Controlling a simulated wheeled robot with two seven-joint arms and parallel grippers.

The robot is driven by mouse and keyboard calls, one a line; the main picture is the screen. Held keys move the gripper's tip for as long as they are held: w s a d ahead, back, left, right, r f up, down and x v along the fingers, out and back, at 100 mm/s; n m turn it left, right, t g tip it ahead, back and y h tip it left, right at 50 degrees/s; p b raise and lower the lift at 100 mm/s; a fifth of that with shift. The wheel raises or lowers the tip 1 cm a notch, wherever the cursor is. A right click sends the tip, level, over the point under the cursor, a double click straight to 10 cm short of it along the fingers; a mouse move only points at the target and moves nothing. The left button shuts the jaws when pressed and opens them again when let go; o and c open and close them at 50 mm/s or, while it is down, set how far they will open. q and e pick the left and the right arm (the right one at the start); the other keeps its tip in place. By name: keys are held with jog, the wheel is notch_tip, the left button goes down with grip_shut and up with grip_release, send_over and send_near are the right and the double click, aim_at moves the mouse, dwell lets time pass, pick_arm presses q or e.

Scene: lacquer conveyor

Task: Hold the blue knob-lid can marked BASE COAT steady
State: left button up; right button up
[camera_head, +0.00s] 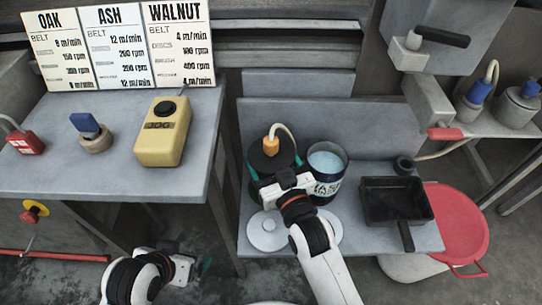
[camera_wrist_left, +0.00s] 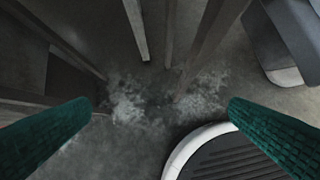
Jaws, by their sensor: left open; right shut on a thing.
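The blue can (camera_head: 327,163) stands open on the lower bench, with pale blue liquid inside and part of its lettering hidden by my right gripper. A round grey knobbed lid (camera_head: 267,235) lies flat in front. My right gripper (camera_head: 274,168) has one teal finger on each side of the dark round pot (camera_head: 268,160), left of the blue can. It appears shut on this pot; its right finger is between pot and can. My left gripper (camera_head: 200,268) is low over the floor. In the left wrist view its teal fingers (camera_wrist_left: 160,128) are wide apart and empty.
An orange plug (camera_head: 271,146) with a pale hose is at the dark pot. A black square pan (camera_head: 395,202) and red round lid (camera_head: 455,225) are to the right. The left table (camera_head: 60,175) holds a yellow JOG box (camera_head: 163,135). A gap separates both tables.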

pick_arm(q)
jog(key=shift+w, duration=0.15)
dwell(0.3)
jog(key=s, duration=0.1)
jog(key=s+g, duration=0.1)
jog(key=s+a+g+p, duration=0.1)
jog(key=s, duration=0.1)
jog(key=shift+f+y, duration=0.3)
jog(key=shift+f, duration=0.05)
jog(key=shift+a, duration=0.1)
dwell(0.3)
dwell(0.8)
dwell(0.5)
